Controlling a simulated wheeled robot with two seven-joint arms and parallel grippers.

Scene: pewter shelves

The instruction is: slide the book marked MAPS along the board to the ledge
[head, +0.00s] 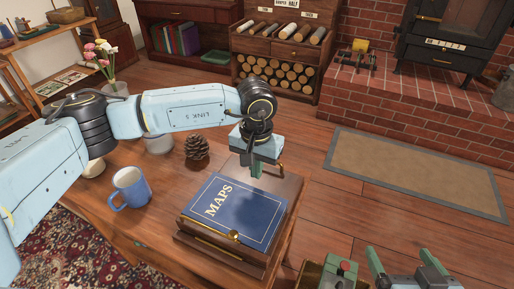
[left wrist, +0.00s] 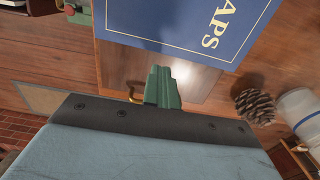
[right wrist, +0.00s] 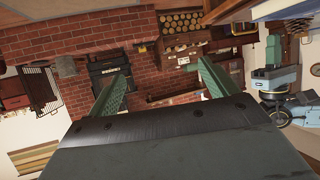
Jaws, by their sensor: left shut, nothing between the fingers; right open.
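The blue book marked MAPS (head: 232,212) lies flat, cover up, on a wooden box-like board (head: 289,196) on the table. It also shows at the top of the left wrist view (left wrist: 190,25). My left gripper (head: 257,171) is shut and empty, pointing down at the book's far edge, over the bare wood there. In the left wrist view its green fingers (left wrist: 163,88) are together, a little apart from the book in the picture; whether they touch the wood I cannot tell. My right gripper (head: 406,268) is open and empty at the lower right, away from the book.
A blue mug (head: 131,188), a pine cone (head: 196,147) and a vase of flowers (head: 105,65) stand on the table's left and back. A green-and-red object (head: 343,272) is near my right gripper.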

